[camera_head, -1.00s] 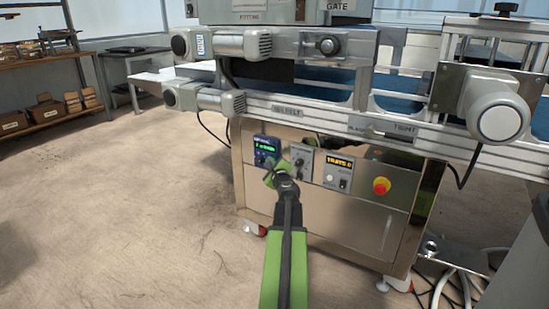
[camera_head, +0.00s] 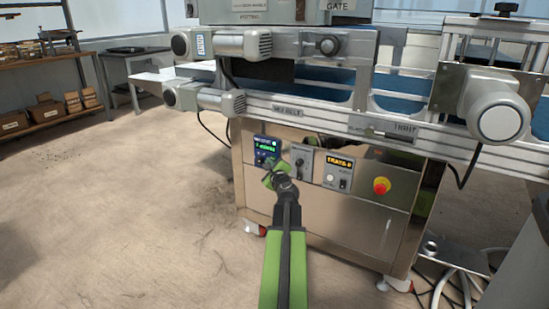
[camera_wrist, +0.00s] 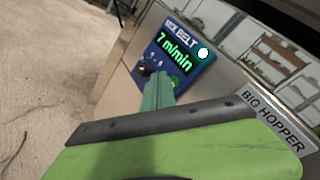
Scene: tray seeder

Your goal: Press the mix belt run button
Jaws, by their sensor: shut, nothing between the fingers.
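The blue mix belt panel (camera_head: 267,146) is on the steel cabinet front. In the wrist view the panel (camera_wrist: 195,32) has a lit green display (camera_wrist: 174,52) reading "7 m/min" and a bright round lamp (camera_wrist: 203,53) at its upper right. A black knob (camera_wrist: 145,68) is at its lower left. A green button (camera_wrist: 174,84) shows just beside my finger, partly hidden. My gripper (camera_head: 268,171) is shut and empty, just in front of the panel's lower part. It also shows in the wrist view (camera_wrist: 158,92). I cannot tell whether it touches the button.
A grey panel with a knob (camera_head: 300,162) is right of the mix belt panel. Then come a panel with an orange display (camera_head: 339,163) and a red stop button (camera_head: 382,186). The conveyor rail (camera_head: 300,116) runs above. The floor at left is clear.

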